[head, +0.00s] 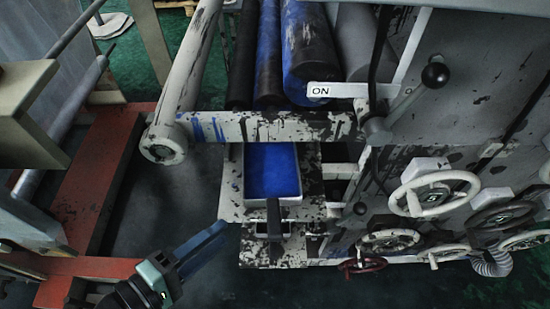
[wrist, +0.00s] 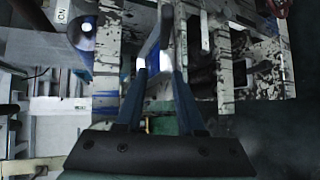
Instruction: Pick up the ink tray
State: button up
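The ink tray (head: 298,172) is a rectangular, pale-rimmed tray with a bright blue inside. It sits in the machine's frame below the rollers in the head view, with its dark handle (head: 273,218) sticking out toward the front. My gripper (head: 225,233) is left of the handle and apart from it, its blue fingers pointing up and right. In the wrist view my gripper (wrist: 160,73) has its two fingers spread with nothing clearly held between them. A blue and white patch (wrist: 153,62) shows beyond the fingertips; I cannot tell for sure that it is the tray.
Blue-stained rollers (head: 268,60) and a paint-splattered bar (head: 265,127) lie above the tray. Handwheels (head: 434,193) and a black-knobbed lever (head: 435,74) stand at right. A red beam (head: 105,175) runs at left. Dark floor (head: 185,195) is open between beam and tray.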

aim_at(271, 208)
jog(key=shift+h, duration=0.5)
jog(key=x, duration=0.4)
jog(key=s+x, duration=0.1)
jog(key=x, duration=0.3)
jog(key=d+f+p+x, duration=0.1)
jog(key=x, duration=0.3)
jog(key=shift+s+d, duration=0.1)
jog(key=shift+d, duration=0.15)
grip_shut()
dwell(0.6)
